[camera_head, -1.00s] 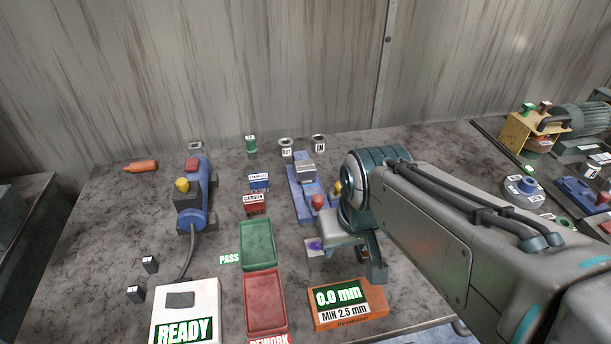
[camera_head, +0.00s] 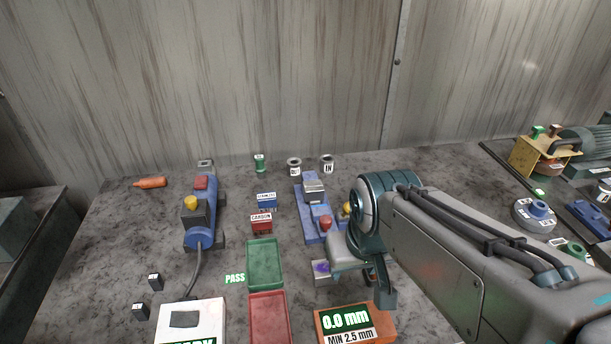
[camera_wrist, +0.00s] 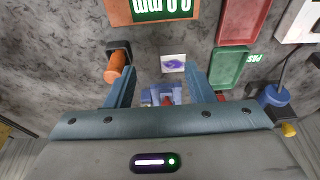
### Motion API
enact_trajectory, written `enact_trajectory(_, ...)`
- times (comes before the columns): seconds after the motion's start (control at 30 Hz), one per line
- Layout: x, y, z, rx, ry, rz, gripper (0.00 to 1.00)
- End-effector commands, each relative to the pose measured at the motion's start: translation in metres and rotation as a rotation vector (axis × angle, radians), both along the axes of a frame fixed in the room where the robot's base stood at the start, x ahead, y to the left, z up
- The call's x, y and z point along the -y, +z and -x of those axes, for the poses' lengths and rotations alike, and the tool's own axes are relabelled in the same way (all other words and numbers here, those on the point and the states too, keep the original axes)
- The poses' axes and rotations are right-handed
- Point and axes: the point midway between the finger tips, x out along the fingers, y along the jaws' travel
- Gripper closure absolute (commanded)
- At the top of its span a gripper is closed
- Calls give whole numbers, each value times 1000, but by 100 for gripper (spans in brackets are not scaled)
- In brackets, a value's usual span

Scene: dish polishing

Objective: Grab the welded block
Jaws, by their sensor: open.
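A small square grey block with a purple-blue tinted patch (camera_head: 321,268) lies on the bench, left of my gripper in the head view. It looks like the welded block, though I cannot see a weld clearly. In the wrist view the tinted block (camera_wrist: 173,63) appears beyond the fingertips, between the lines of the two fingers. My gripper (camera_wrist: 161,78) is open, with nothing between its fingers. In the head view my wrist covers part of the bench beside the block.
A blue fixture (camera_head: 308,222) carrying a grey metal piece (camera_head: 313,189) stands behind the block. An orange gauge (camera_head: 355,324) is in front. The green tray (camera_head: 264,265) and red tray (camera_head: 269,318) lie left. An orange handle (camera_wrist: 115,66) stands near one finger in the wrist view.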

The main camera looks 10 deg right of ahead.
Motion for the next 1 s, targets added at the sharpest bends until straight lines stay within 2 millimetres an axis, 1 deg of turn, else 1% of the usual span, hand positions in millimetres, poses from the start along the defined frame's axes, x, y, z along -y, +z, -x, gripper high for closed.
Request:
enact_trajectory(0.23,0,0,0,0,0,0,51)
enact_trajectory(0.27,0,0,0,0,0,0,46)
enact_trajectory(0.3,0,0,0,0,0,0,35)
enact_trajectory(0.33,0,1,-1,-1,0,1,26)
enact_trajectory(0.47,0,11,-15,-13,0,8,25)
enact_trajectory(0.57,-2,24,-39,-31,3,20,25)
enact_trajectory(0.7,-3,44,-80,-64,8,37,25)
enact_trajectory(0.83,-4,56,-120,-94,11,47,25)
enact_trajectory(1.0,-6,65,-171,-132,17,54,25)
